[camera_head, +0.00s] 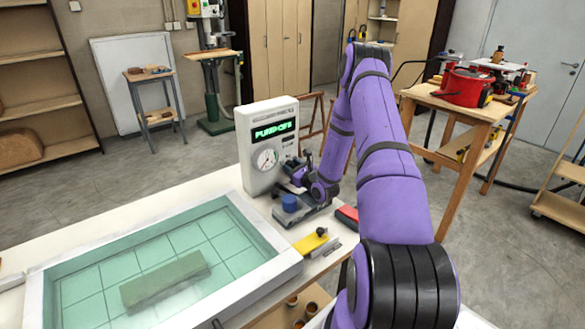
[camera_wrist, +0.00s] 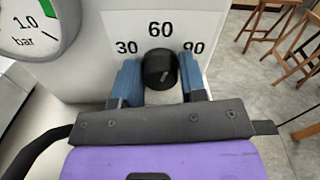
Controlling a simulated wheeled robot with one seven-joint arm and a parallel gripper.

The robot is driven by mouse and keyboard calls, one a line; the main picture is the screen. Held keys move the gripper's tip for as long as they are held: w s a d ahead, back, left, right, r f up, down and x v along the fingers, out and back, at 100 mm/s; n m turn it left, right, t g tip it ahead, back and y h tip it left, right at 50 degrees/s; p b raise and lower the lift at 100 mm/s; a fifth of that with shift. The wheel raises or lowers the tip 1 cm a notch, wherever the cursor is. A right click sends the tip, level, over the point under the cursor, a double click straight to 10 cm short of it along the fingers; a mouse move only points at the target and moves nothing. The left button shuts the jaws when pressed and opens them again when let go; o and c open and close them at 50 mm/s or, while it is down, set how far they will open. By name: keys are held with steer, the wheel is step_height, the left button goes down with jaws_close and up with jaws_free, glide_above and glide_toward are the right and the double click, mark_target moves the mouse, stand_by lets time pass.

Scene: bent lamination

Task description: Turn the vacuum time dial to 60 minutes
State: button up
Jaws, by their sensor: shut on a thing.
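The vacuum time dial is a black round knob (camera_wrist: 160,70) on the white control box, in the middle of the wrist view. The labels 30, 60 and 90 are printed around it: 30 at left, 60 above, 90 at right. A short pale line on the knob slants to the upper right, between 60 and 90. My gripper (camera_wrist: 159,62) is shut on the knob, with a blue finger on its left and right sides. In the head view the control box (camera_head: 257,183) has a green display reading PUMP OFF; my gripper hides the dial there.
A pressure gauge (camera_wrist: 38,25) sits left of the dial. The white-framed vacuum bed (camera_head: 270,276), with a green block (camera_head: 165,280) under its sheet, fills the front left.

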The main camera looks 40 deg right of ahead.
steer(key=shift+n, duration=1.7)
steer(key=o, duration=0.9)
steer(key=s, duration=1)
steer(key=shift+s+a, duration=0.35)
steer(key=shift+s, duration=0.05)
